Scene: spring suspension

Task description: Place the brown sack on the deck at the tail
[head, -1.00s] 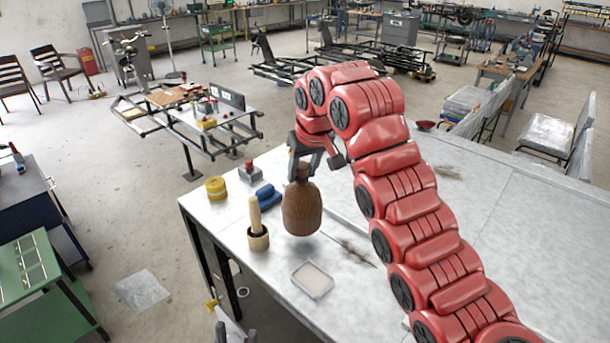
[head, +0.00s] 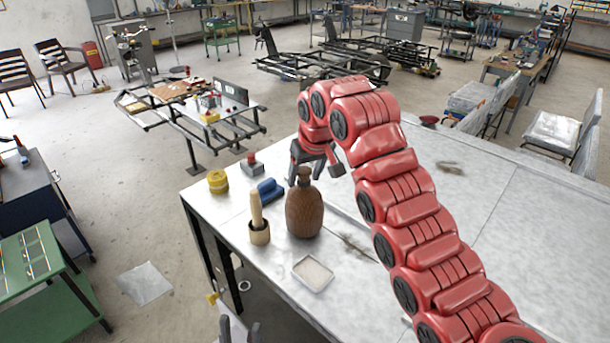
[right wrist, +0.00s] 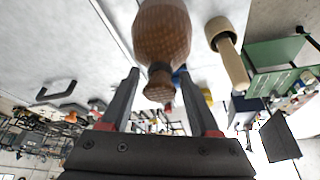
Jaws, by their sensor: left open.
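The brown sack (head: 304,212), a rounded bottle-like shape with a narrow dark neck, stands upright on the grey table (head: 440,215). My right gripper (head: 316,172) is at its neck, on the far side in the head view. In the right wrist view the sack (right wrist: 162,35) shows between and beyond the spread fingers (right wrist: 159,72), with a gap on each side of the neck. My left gripper (head: 239,331) is open and empty at the bottom edge, below the table's near edge. I cannot make out which surface is the deck or its tail.
Left of the sack stand a wooden pestle-like tool in a round cup (head: 260,235), a blue object (head: 269,190), a yellow roll (head: 217,181) and a red-topped box (head: 252,167). A shallow white tray (head: 313,273) lies in front. The table's right part is largely clear.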

